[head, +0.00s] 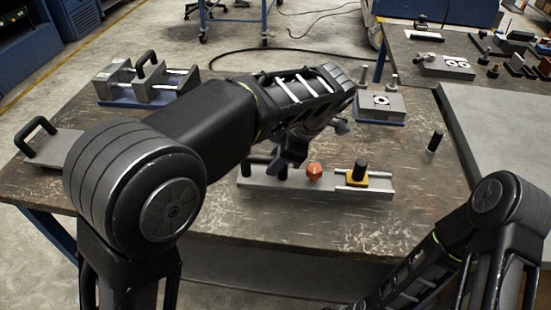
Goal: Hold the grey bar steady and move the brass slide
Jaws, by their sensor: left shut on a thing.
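The grey bar (285,193) lies on the wooden bench in front of me, long side across the view. The brass slide (354,181), yellow with a black upright knob, sits in the channel at the bar's right part. An orange-red knob (314,171) stands near the bar's middle, left of the slide. My left gripper (282,172) reaches down from above onto the bar's left part and is shut at its black handle (249,166). My left wrist partly hides this grip. My right arm comes in at the lower right; its gripper is out of view.
A block with a ring (381,105) stands behind the bar. A black peg (435,141) stands to the right. A handled fixture (148,80) and a handled plate (50,148) are at the left. Bare bench (340,225) lies in front of the bar.

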